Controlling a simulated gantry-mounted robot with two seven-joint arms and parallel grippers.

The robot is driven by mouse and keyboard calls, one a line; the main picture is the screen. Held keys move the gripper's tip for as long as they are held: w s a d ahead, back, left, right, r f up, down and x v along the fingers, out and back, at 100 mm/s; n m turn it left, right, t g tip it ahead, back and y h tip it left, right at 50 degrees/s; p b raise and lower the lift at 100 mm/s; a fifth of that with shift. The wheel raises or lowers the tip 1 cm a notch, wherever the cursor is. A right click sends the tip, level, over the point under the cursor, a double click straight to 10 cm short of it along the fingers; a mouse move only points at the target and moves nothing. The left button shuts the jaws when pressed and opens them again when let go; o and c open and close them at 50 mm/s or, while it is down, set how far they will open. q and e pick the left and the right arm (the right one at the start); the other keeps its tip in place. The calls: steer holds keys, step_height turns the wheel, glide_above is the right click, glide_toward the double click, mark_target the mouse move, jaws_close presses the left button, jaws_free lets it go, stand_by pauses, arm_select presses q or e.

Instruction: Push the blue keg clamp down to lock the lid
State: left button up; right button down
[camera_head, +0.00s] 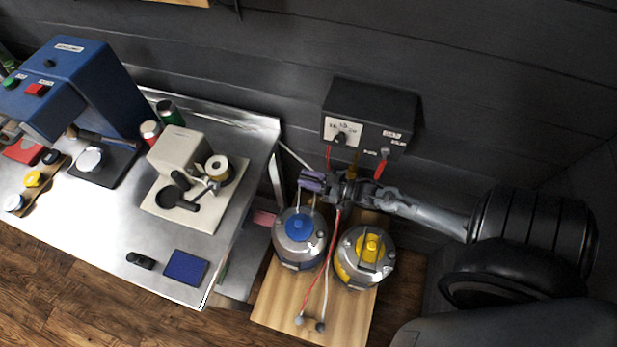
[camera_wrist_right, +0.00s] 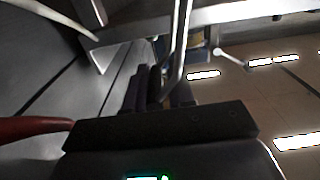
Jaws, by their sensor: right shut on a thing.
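The blue keg (camera_head: 290,256) is a round metal pot with a blue cap in its lid (camera_head: 299,225). It stands on a wooden board below the wall box in the head view. Its thin metal clamp (camera_head: 313,212) stands up from the lid. My right gripper (camera_head: 311,181) is above the keg's back edge, shut on the clamp's upper end. In the right wrist view, a bright metal bar (camera_wrist_right: 182,45) runs up from beside the dark fingers (camera_wrist_right: 155,88). The grip itself is partly hidden. My left gripper is not in view.
A yellow-capped keg (camera_head: 365,256) stands close at the right. A black control box (camera_head: 371,115) hangs on the wall behind, with red cables near my wrist. Two grey-ended leads (camera_head: 310,323) lie at the board's front. A metal bench (camera_head: 95,235) with machines is at the left.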

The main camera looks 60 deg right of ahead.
steer(key=s+a+n+p, duration=0.2)
steer(key=a+n+p, duration=0.1)
steer(key=a+n, duration=0.2)
steer(key=shift+a+r+p, duration=0.3)
steer(key=shift+a, duration=0.9)
steer(key=shift+s, duration=0.1)
steer(key=c, duration=1.2)
jaws_free()
steer(key=shift+o, duration=0.4)
